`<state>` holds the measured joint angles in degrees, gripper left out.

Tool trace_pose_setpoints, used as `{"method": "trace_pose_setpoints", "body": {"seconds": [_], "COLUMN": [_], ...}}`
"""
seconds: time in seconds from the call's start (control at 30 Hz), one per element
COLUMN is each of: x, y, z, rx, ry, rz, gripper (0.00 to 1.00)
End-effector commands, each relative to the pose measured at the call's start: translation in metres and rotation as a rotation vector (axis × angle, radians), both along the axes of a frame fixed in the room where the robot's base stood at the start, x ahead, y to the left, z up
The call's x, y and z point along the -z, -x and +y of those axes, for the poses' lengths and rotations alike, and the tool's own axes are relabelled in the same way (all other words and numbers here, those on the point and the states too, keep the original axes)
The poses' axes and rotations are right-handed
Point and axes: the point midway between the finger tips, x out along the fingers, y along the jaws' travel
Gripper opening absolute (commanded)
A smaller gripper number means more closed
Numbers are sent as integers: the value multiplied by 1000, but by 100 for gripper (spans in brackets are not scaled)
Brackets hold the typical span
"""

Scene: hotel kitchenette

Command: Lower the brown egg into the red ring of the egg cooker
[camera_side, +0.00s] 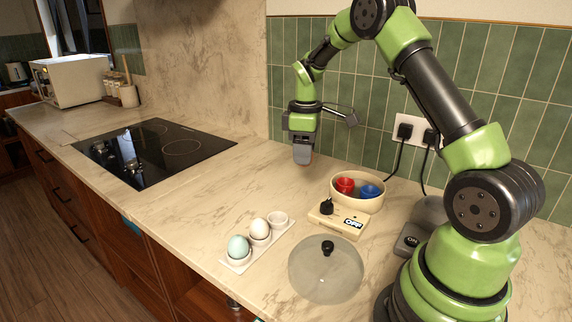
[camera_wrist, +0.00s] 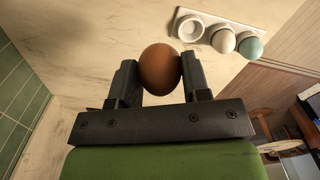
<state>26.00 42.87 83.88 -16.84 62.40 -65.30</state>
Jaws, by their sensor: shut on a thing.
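My gripper (camera_wrist: 158,76) is shut on the brown egg (camera_wrist: 159,62), with one dark finger on each side of it. In the side view my gripper (camera_side: 302,156) hangs above the counter, to the left of and higher than the egg cooker (camera_side: 338,224); the egg cannot be made out there. The red ring (camera_side: 344,185) sits in the bowl's left part, beside the blue ring (camera_side: 370,191). The cooker is outside the wrist view.
A white egg rack (camera_side: 238,265) holds a pale blue egg (camera_side: 238,246), a white egg (camera_side: 260,228) and an empty cup (camera_side: 279,218). A clear lid (camera_side: 327,275) lies in front of the cooker. Plugs and cords (camera_side: 405,133) are behind. A black hob (camera_side: 155,150) is left.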

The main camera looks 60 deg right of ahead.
Motion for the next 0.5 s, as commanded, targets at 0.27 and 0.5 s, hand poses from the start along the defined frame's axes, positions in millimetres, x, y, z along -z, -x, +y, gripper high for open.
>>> {"method": "trace_pose_setpoints", "body": {"seconds": [0.27, 0.5], "x": [0, 20], "y": [23, 40], "z": [-56, -98], "rx": [5, 4], "ry": [1, -1], "rz": [0, 0], "gripper": [34, 34]}}
